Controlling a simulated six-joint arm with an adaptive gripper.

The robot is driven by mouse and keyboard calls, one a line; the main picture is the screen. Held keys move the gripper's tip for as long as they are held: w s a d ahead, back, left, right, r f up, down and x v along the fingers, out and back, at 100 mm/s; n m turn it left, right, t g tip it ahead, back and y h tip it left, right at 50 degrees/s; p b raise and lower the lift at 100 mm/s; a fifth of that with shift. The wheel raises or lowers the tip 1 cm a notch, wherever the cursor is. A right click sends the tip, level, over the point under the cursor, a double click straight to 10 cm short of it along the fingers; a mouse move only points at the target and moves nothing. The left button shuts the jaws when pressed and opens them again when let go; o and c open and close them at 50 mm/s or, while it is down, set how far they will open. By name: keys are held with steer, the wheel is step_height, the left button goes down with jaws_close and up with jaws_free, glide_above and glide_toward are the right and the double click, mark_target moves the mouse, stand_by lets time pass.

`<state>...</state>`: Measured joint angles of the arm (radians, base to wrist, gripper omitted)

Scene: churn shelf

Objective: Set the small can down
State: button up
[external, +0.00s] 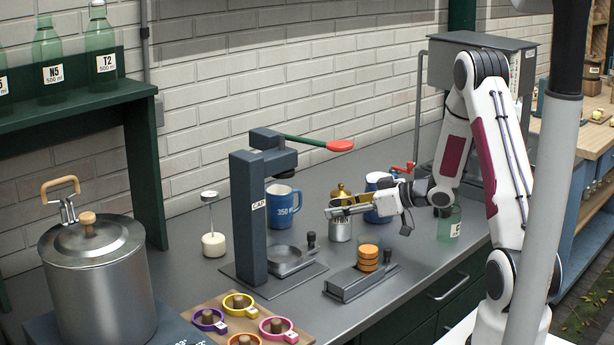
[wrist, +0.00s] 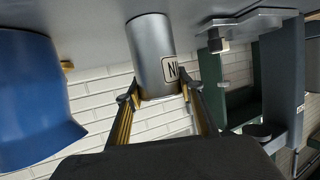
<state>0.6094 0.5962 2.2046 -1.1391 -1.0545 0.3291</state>
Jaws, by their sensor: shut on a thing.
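The small can is a silver cylinder with a white label. In the external view the can (external: 341,230) is upright at or just above the grey counter, with a gold top above it. In the wrist view the can (wrist: 152,48) is between my fingers, its label partly cut off by its curve. My gripper (external: 345,209) reaches in from the right and is shut on the upper part of the can; its fingers also show in the wrist view (wrist: 160,97). I cannot tell whether the base touches the counter.
A blue mug (external: 380,207) stands close behind my gripper, another (external: 283,208) beside the dark press (external: 247,215). A holder with orange discs (external: 368,258) is in front. A large pot (external: 98,285) stands at left.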

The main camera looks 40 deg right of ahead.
steer(key=o, duration=1.2)
steer(key=shift+o, duration=0.2)
steer(key=shift+r, duration=0.15)
steer(key=v, duration=1.2)
steer(key=shift+w, duration=0.15)
